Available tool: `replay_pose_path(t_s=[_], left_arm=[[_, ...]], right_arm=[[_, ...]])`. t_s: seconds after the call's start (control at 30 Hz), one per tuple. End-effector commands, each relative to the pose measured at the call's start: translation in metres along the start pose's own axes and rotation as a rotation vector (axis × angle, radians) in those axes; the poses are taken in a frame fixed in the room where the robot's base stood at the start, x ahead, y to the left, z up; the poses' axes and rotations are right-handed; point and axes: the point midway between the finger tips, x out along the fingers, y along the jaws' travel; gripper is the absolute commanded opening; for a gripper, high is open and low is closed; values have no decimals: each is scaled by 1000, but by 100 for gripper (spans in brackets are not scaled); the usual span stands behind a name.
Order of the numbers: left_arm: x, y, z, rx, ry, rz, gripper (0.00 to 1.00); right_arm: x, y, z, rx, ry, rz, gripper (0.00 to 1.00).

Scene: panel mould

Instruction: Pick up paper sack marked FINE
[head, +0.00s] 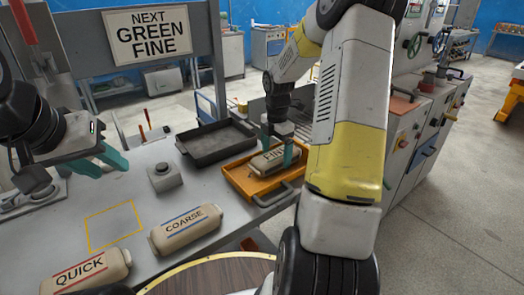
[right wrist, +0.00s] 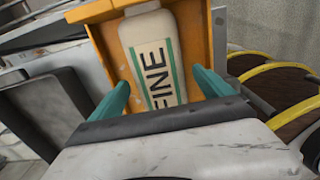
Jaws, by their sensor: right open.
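The paper sack marked FINE (head: 268,160) lies in an orange tray (head: 240,183) on the table. It is beige with green stripes, and it shows large in the right wrist view (right wrist: 156,62). My right gripper (head: 280,152) is over the tray, with its teal fingers spread on either side of the sack. In the right wrist view the fingers (right wrist: 163,95) stand open with the sack between and beyond them; whether they touch it I cannot tell. My left gripper (head: 112,160) is open and empty above the left part of the table.
Sacks marked COARSE (head: 186,229) and QUICK (head: 92,272) lie at the table's front. A dark empty tray (head: 216,140) is behind the orange one. A grey button box (head: 164,176) stands mid-table. A sign (head: 147,34) reads NEXT GREEN FINE. A yellow-outlined square (head: 115,224) is bare.

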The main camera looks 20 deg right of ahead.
Motion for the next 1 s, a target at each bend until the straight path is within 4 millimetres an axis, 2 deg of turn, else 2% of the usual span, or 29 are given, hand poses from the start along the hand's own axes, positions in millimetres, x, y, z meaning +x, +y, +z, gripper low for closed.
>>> replay_pose_path(t_s=[0.03, 0.17, 0.43, 0.77, 1.0], left_arm=[[0, 0, 0, 0, 0, 0, 38], [0, 0, 0, 0, 0, 0, 38], [0, 0, 0, 0, 0, 0, 38], [0, 0, 0, 0, 0, 0, 38], [0, 0, 0, 0, 0, 0, 38]], right_arm=[[8, 0, 0, -1, 2, -3, 91], [20, 0, 0, 0, 0, -2, 91], [22, 0, 0, 1, -1, 1, 89], [22, 0, 0, 1, 0, 1, 24], [21, 0, 0, 1, -1, 1, 24]])
